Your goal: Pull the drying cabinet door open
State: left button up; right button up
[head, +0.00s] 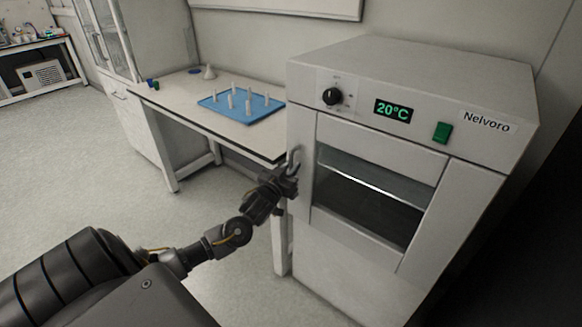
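The drying cabinet (470,160) is a pale grey box marked Nelvoro, at the right of the head view. Its door (381,135) has a dark window (370,195) with a bright shelf edge behind it. The door looks closed, flush with the front. A grey handle (296,158) sticks out at the door's left side. My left gripper (290,178) is at the lower part of this handle, touching or very close to it. The fingers are small and dark, and I cannot tell whether they are closed around it. My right gripper is not in view.
A white table (190,105) stands left of the cabinet, with a blue pegged mat (262,110) on it. The cabinet front has a black knob (332,96), a 20°C display (393,111) and a green switch (442,132). The floor (100,195) at the left is clear.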

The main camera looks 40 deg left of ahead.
pick_arm(q)
jog(key=shift+w+a, duration=0.1)
jog(key=shift+w, duration=0.25)
grip_shut()
jog(key=shift+s, duration=0.1)
